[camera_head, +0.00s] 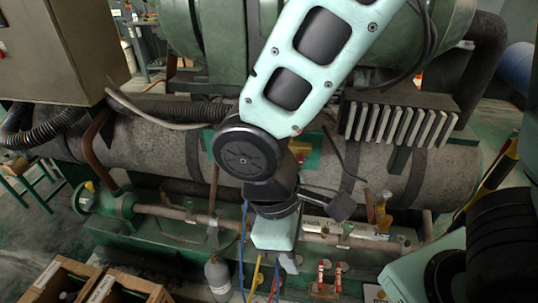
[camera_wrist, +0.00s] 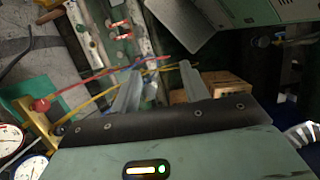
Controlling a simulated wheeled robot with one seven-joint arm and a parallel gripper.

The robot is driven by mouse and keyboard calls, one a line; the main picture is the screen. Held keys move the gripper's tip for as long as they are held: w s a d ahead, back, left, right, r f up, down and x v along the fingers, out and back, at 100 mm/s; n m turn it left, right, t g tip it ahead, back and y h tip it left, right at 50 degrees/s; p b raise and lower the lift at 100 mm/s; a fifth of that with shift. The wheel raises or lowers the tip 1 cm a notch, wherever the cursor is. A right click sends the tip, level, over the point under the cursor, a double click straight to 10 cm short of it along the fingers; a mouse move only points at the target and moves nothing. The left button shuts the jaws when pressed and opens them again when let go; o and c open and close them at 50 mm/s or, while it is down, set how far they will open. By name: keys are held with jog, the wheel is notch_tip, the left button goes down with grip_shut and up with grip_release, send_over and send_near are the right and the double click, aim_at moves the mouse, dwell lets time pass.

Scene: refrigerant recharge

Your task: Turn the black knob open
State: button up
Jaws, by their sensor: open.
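My gripper shows in the wrist view (camera_wrist: 160,76) with its two grey fingers apart and nothing between them. In the head view its pale green body (camera_head: 273,235) hangs at the lower middle, and its fingers are mostly hidden. In the wrist view a small dark round knob (camera_wrist: 60,129) sits at the lower end of a yellow manifold bar, left of my gripper and apart from the fingers. I cannot be sure that it is the black knob. A red knob (camera_wrist: 42,105) is just above it. Two white-faced gauges, one lower (camera_wrist: 31,170) and one higher (camera_wrist: 9,139), lie beside the bar.
Red and yellow hoses (camera_wrist: 100,77) run from the manifold toward the fingers. In the head view, a grey cylinder (camera_head: 217,279) stands below my gripper, with red-handled valves (camera_head: 322,276) to its right. Wooden crates (camera_head: 62,285) stand at the lower left. A large pipe (camera_head: 160,135) crosses behind.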

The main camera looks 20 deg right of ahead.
jog(key=w+d+f+n+t+h+p, duration=0.2)
jog(key=w+f+n+t+h+p, duration=0.25)
jog(key=f+n+h, duration=0.3)
jog(key=w+a+n+t+p, duration=0.5)
jog(key=w+n+t, duration=0.3)
jog(key=n+t, duration=0.4)
jog(key=x, duration=1.7)
jog(key=shift+w+m+y+b, duration=0.15)
jog(key=shift+m+y+b, duration=0.2)
jog(key=shift+m+y, duration=0.1)
jog(key=shift+a+t, duration=0.1)
jog(key=shift+t, duration=0.15)
grip_shut()
